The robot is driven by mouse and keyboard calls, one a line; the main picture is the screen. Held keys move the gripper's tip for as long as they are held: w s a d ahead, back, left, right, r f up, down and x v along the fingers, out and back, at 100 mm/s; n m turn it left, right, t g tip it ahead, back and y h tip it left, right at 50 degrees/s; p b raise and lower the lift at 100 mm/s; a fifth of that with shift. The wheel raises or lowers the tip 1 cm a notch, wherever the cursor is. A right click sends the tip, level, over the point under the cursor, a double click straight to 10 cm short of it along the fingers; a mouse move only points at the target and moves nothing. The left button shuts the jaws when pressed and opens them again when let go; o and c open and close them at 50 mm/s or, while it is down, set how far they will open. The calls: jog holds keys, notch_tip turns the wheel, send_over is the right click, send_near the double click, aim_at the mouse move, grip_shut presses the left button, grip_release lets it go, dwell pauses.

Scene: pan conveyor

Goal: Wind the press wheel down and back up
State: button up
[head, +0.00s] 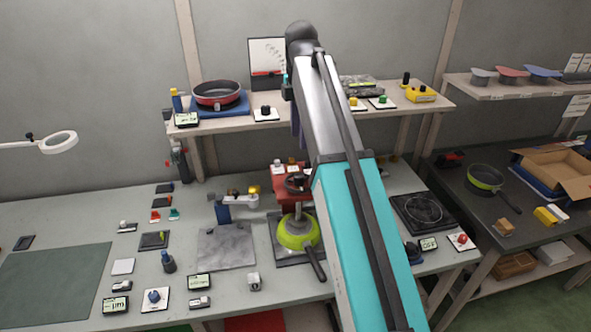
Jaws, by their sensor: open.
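The press (283,173) stands on the bench in the middle, with a red head. A dark wheel (295,184) shows on it, partly covered by my arm. Below the head, a lime-green pan (297,232) sits on a dark base plate (285,258), its handle pointing down and right. My arm reaches up from the bottom and bends at the top, above the shelf. Its far end is behind my own arm links, with only a small dark and teal part showing at their left. I cannot make out my gripper or its jaws, nor whether anything touches the wheel.
Small labelled blocks lie further left beside a green mat (53,285). Behind is a shelf (228,127) with a red pan (217,96). A dark side table stands right.

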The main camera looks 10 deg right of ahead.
aim_at(299, 175)
jog(key=shift+s, duration=0.1)
jog(key=shift+f, duration=0.15)
jog(key=shift+a+f+p, duration=0.1)
jog(key=shift+f+p, duration=2.35)
jog(key=shift+f, duration=4.25)
jog(key=c, duration=1.1)
jog(key=shift+o, duration=0.2)
jog(key=shift+m, duration=0.4)
